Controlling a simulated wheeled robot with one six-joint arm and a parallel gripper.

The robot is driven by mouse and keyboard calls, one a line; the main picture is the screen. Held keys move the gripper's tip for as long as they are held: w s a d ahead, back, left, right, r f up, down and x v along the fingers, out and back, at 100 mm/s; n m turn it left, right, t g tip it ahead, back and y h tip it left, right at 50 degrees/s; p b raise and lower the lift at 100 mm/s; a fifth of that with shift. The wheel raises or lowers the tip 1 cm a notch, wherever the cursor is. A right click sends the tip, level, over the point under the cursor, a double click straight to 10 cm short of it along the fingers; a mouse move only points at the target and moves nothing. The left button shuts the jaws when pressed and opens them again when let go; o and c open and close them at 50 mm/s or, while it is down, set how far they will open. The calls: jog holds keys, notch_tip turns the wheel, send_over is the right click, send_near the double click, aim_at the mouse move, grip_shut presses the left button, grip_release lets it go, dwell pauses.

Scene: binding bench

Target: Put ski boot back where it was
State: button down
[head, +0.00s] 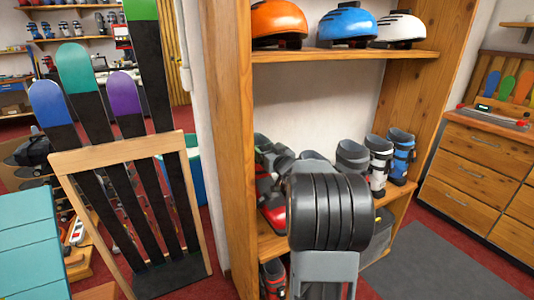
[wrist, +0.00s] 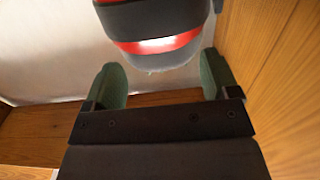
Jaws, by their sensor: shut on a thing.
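My gripper (wrist: 163,76) shows in the wrist view with its two green fingers on either side of the lower part of a red, black and grey ski boot (wrist: 158,45). It is shut on this boot, whose upper part runs out of the top of the picture. In the head view my own arm hides the gripper. A red and dark grey boot (head: 272,214) shows there just left of my arm, on or just above the middle shelf (head: 396,206); I cannot tell if it is the held one.
Grey (head: 352,155), white (head: 379,160) and blue (head: 402,154) boots stand right of my arm. Helmets (head: 347,27) sit on the shelf above. The wooden side panel (wrist: 265,80) is close on the right in the wrist view. A rack of skis (head: 130,200) stands left.

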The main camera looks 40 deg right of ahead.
jog(key=shift+f+b, duration=0.75)
jog(key=shift+f, duration=1.6)
grip_release()
jog(key=shift+f, duration=0.25)
jog(key=shift+s+r, duration=0.1)
jog(key=shift+s, duration=0.1)
jog(key=s+a+p, duration=0.1)
jog(key=s, duration=1)
jog(key=shift+s+a, duration=0.3)
jog(key=shift+a, duration=0.05)
